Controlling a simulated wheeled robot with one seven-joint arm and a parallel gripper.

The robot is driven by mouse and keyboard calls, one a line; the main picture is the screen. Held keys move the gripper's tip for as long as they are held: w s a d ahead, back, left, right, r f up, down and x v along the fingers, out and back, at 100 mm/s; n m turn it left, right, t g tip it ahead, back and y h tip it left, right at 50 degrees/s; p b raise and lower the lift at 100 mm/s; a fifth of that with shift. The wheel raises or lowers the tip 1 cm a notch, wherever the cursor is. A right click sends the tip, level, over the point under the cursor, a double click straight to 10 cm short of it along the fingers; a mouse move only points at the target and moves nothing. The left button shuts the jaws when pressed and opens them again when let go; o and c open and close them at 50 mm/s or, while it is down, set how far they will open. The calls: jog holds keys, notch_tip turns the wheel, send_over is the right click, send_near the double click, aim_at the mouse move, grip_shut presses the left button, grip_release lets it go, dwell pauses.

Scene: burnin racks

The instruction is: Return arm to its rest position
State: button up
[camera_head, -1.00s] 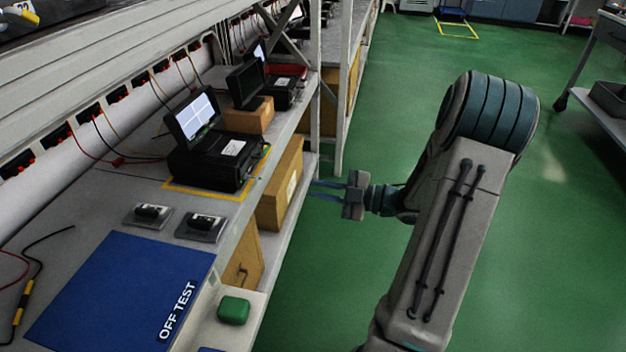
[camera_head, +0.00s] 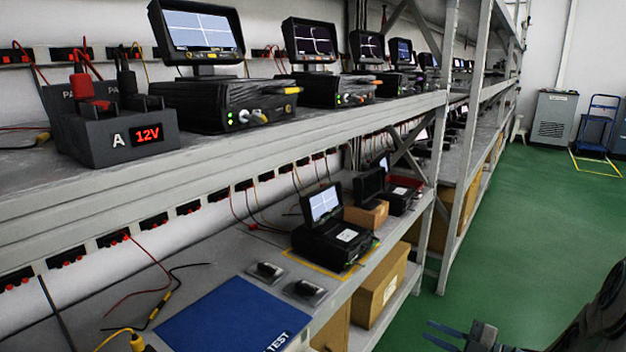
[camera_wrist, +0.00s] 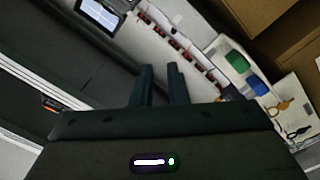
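My gripper (camera_head: 428,331) is at the bottom right of the head view, low over the green floor and to the right of the lower shelf. Its two slim fingers point left and stand a little apart. In the wrist view the fingers (camera_wrist: 160,72) show with a narrow gap and nothing between them. Part of my dark arm shows at the lower right edge of the head view; the rest is out of frame.
A rack's upper shelf (camera_head: 230,158) holds a 12V supply (camera_head: 115,135) and several monitor units. A rack post (camera_head: 447,240) stands near my gripper. Green floor (camera_head: 545,215) is open at right.

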jog(key=w+r+m+h+p, duration=0.2)
jog(key=r+m+h+p, duration=0.4)
jog(key=r+h+p, duration=0.4)
jog(key=w+r+m+h+p, duration=0.2)
jog(key=r+m+h+p, duration=0.4)
jog(key=r, duration=0.7)
jog(key=s+a+r+m+g+y+p, duration=0.1)
jog(key=s+a+r+m+g+p, duration=0.3)
jog(key=s, duration=0.7)
jog(key=s+a+r+m+g+p, duration=0.3)
jog(key=s+a+r+g+p, duration=0.1)
jog(key=s+a+r+p, duration=0.3)
jog(key=s+r+p, duration=0.2)
jog(key=s+p, duration=0.1)
jog(key=s, duration=0.1)
jog(key=shift+s+m+y, duration=0.25)
jog(key=shift+m+y, duration=0.15)
jog(key=shift+a, duration=0.1)
